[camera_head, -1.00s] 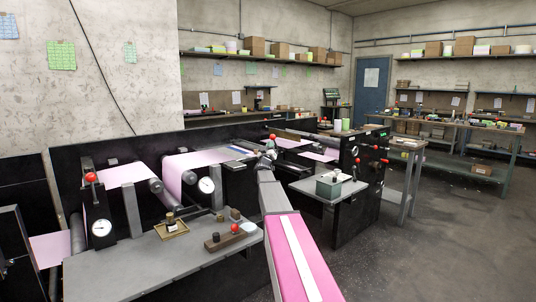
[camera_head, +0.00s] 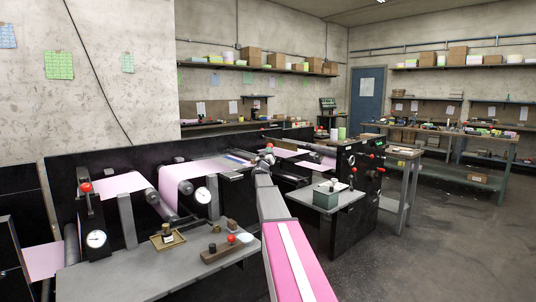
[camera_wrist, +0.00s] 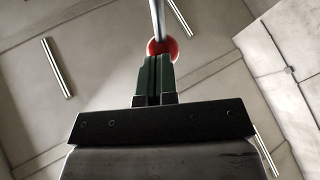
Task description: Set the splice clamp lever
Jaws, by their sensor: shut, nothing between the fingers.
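The splice clamp lever shows in the wrist view as a pale metal rod (camera_wrist: 158,18) with a red ball knob (camera_wrist: 172,45). My gripper (camera_wrist: 155,62) has its dark green fingers together, with nothing between them. The fingertips overlap the knob in the picture; I cannot tell whether they touch it. In the head view a small red knob (camera_head: 270,146) stands at the far end of my arm, beside the pink web of the machine. My gripper (camera_head: 264,158) is small there and its fingers are hard to make out.
A grey table (camera_head: 120,275) at the front holds a small tray (camera_head: 168,240) and a block with a red knob (camera_head: 231,239). A green box (camera_head: 327,196) stands on a side shelf to the right. Open floor (camera_head: 420,250) lies at the right.

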